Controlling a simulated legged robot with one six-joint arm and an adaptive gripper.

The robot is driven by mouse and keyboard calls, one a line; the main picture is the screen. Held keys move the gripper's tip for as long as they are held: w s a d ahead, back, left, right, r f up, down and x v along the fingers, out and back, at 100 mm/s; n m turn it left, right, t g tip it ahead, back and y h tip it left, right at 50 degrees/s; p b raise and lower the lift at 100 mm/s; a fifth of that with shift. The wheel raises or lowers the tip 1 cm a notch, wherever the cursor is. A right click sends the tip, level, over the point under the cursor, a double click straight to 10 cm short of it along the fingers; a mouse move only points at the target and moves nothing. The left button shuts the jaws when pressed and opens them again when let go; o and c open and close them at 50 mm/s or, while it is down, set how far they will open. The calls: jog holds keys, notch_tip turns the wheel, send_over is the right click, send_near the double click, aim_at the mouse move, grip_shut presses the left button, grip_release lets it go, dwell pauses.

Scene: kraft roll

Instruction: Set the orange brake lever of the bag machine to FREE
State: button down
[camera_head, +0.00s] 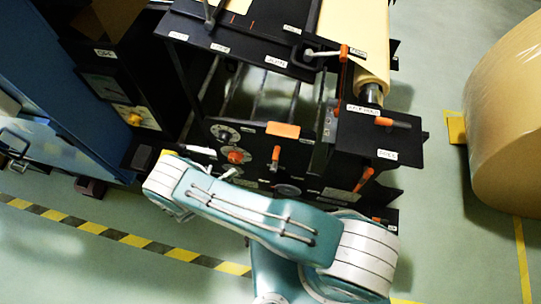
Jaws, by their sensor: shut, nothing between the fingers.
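The bag machine (290,130) is a black frame in the upper middle, carrying several orange-handled parts and small white labels. An orange lever (364,180) leans at its lower right side, below a small label (387,154) whose text is hard to read. Another orange lever (276,155) stands on the front panel, and one (384,121) lies across the upper right plate. I cannot tell which is the brake lever or how it is set. My teal and white arm crosses in front of the machine's lower part. My gripper does not show clearly; the arm hides that area.
A large wrapped kraft roll (510,125) stands at the right, with a yellow block (456,128) beside it. A blue cabinet (55,85) is at the left. Yellow-black floor tape (130,240) runs along the lower left. Green floor is open between machine and roll.

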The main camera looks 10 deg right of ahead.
aim_at(275, 162)
jog(key=s+d+x, duration=0.1)
jog(key=s+x, duration=0.1)
jog(key=x, duration=1)
jog(key=shift+r, duration=0.4)
jog(key=shift+a, duration=0.1)
jog(key=shift+d, duration=0.2)
